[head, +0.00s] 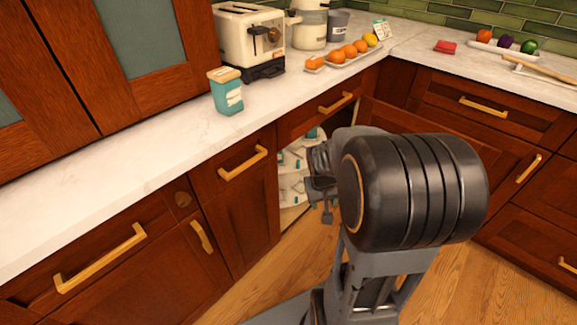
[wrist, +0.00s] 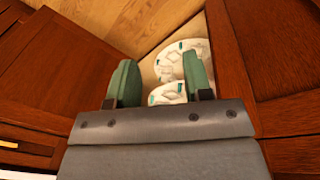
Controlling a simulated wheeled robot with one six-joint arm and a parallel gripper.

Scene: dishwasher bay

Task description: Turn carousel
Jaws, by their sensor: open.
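The carousel (head: 291,188) is a white, two-tier turning shelf inside the corner cabinet, partly hidden behind my arm and the cabinet front. Small teal-marked items sit on its tiers. In the wrist view its pale round tiers (wrist: 172,67) show beyond and between my fingers, partly covered by the right finger. My gripper (head: 322,198) is at the cabinet opening, to the right of the visible tiers. In the wrist view my gripper (wrist: 157,75) has its two green fingers apart with nothing held between them. Whether a finger touches the carousel cannot be told.
Wooden cabinet fronts (head: 232,200) with brass handles flank the opening. The counter (head: 130,150) above holds a teal canister (head: 227,95), a toaster (head: 250,38) and a tray of oranges (head: 345,57). The wooden floor (head: 285,270) in front is clear.

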